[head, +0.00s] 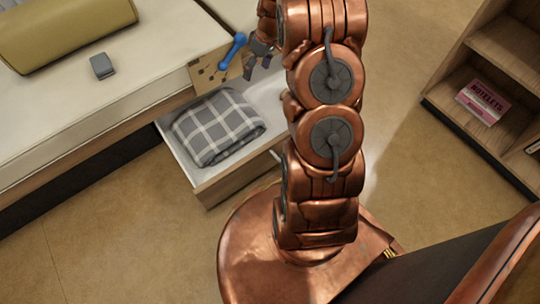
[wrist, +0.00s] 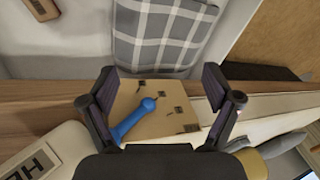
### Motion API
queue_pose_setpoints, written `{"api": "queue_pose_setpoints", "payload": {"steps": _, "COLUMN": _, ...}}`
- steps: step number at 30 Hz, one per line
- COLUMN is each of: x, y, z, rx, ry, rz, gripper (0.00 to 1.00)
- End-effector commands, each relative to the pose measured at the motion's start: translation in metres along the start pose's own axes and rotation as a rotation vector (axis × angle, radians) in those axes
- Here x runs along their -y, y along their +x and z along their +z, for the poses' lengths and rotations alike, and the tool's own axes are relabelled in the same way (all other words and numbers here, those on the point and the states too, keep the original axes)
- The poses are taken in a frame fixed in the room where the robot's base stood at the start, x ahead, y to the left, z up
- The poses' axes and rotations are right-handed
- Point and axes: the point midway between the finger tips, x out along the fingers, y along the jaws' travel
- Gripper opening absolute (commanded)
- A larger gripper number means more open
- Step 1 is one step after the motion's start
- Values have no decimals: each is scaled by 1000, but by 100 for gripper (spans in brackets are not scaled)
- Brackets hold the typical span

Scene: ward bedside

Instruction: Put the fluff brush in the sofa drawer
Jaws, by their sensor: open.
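The fluff brush, a blue piece with a rounded knob (head: 233,50), lies on a tan box with dark marks (head: 207,76) at the sofa's edge. In the wrist view the blue brush (wrist: 135,118) lies slanted on the box top (wrist: 180,97). My gripper (head: 260,52) is open and empty, just right of the brush in the head view. In the wrist view its fingers (wrist: 160,78) stand either side of the box and brush; contact cannot be told. The sofa drawer (head: 228,180) is pulled out. A folded grey plaid blanket (head: 217,126) lies in it.
The sofa top (head: 60,112) carries an olive bolster (head: 65,32) and a small grey object (head: 102,66). A small brown object (wrist: 43,8) shows at the wrist view's top left. A wooden shelf (head: 505,50) with a pink box (head: 483,101) stands right. Floor is clear below the drawer.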

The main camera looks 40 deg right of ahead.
Motion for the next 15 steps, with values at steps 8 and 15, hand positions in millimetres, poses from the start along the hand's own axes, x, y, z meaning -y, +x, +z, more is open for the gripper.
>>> {"api": "queue_pose_setpoints", "payload": {"steps": 8, "x": 98, "y": -41, "z": 17, "rx": 92, "ry": 51, "rz": -10, "gripper": 89}}
{"api": "queue_pose_setpoints", "payload": {"steps": 15, "x": 174, "y": -68, "z": 52, "rx": 178, "ry": 102, "rz": 0, "gripper": 89}}
